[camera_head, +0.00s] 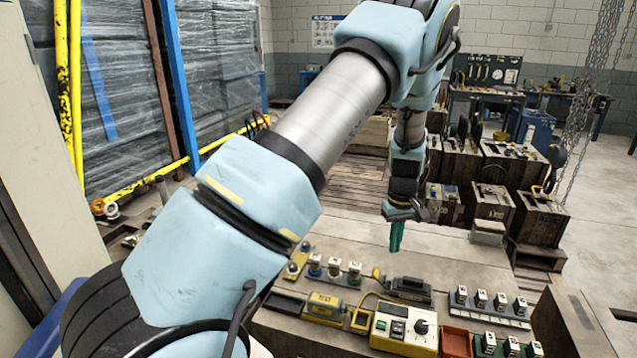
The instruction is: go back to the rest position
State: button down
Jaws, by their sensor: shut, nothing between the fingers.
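My gripper (396,236) hangs from my blue and silver arm, right of the middle of the head view. Its green fingers point down and are shut, with nothing between them. The gripper is above the workbench (450,262), over its back part and clear of the devices at the front. My arm crosses the view from the lower left and hides part of the bench.
A control box with a knob (403,328), a yellow-labelled block (323,306), a dark block (408,290) and a red tray (456,341) stand on the bench. Small labelled pieces (490,300) line the right. Heavy moulds (540,213) and hanging chains (585,110) are behind.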

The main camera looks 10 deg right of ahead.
jog(key=a+r, duration=0.5)
jog(key=a, duration=0.4)
jog(key=a+r, duration=0.4)
jog(key=a, duration=0.5)
jog(key=s+a+r+m, duration=0.1)
jog(key=s+a+r, duration=0.1)
jog(key=s+a, duration=0.4)
jog(key=s+a+r+m+t+b, duration=0.1)
jog(key=s+a+r, duration=0.2)
jog(key=a, duration=0.7)
jog(key=s, duration=0.2)
jog(key=shift+s+a+r+t, duration=0.2)
jog(key=shift+s+t, duration=0.1)
jog(key=shift+s, duration=0.1)
